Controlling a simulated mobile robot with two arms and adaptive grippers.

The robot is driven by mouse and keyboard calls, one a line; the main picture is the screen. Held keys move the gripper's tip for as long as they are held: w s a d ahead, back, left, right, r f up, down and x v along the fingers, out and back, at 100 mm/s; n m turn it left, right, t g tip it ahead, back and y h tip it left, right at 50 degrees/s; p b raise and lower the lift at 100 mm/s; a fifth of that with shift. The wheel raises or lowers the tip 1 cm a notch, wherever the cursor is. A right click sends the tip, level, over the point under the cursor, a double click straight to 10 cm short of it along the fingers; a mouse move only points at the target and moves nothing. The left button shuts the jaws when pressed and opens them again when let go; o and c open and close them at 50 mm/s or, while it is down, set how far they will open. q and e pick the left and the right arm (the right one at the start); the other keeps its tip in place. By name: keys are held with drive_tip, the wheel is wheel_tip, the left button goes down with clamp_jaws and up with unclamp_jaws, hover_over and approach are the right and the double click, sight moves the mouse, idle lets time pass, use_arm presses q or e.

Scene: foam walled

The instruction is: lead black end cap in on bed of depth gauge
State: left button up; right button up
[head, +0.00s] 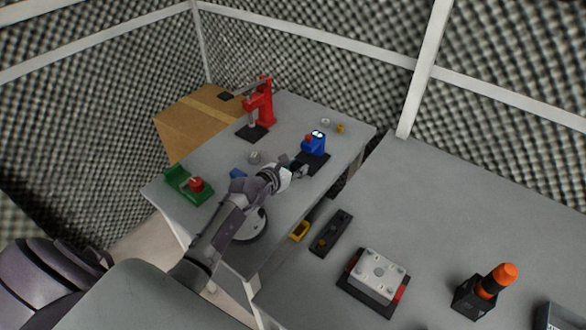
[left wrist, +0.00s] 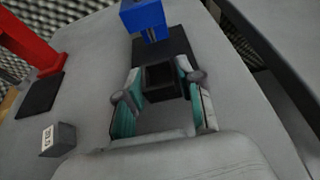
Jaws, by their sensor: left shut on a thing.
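The depth gauge is a blue device (head: 314,142) with a black bed (head: 316,163), on the left table. In the left wrist view, its blue body (left wrist: 146,17) is at the top and the bed (left wrist: 178,44) extends toward me. My left gripper (head: 298,170) is at the near edge of the bed. In the left wrist view, the left gripper (left wrist: 160,86) is shut on the black end cap (left wrist: 161,79), a square, hollow-looking piece. The cap overlaps the bed's near end there; I cannot tell whether it touches the bed. My right gripper is not in view.
A red press (head: 262,101) stands at the back, and a green fixture with a red knob (head: 178,180) at the left. The right table holds a white block (head: 379,268) and an orange-topped device (head: 503,273).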

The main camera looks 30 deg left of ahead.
use_arm(q)
drive_tip(key=shift+w, duration=0.4)
drive_tip(key=shift+w+d+f, duration=0.1)
drive_tip(key=shift+w+d, duration=0.05)
drive_tip(key=shift+w, duration=0.5)
drive_tip(key=shift+w+d+b, duration=0.2)
drive_tip(key=shift+w+b, duration=0.4)
drive_tip(key=shift+w, duration=0.85)
drive_tip(key=o, duration=1.1)
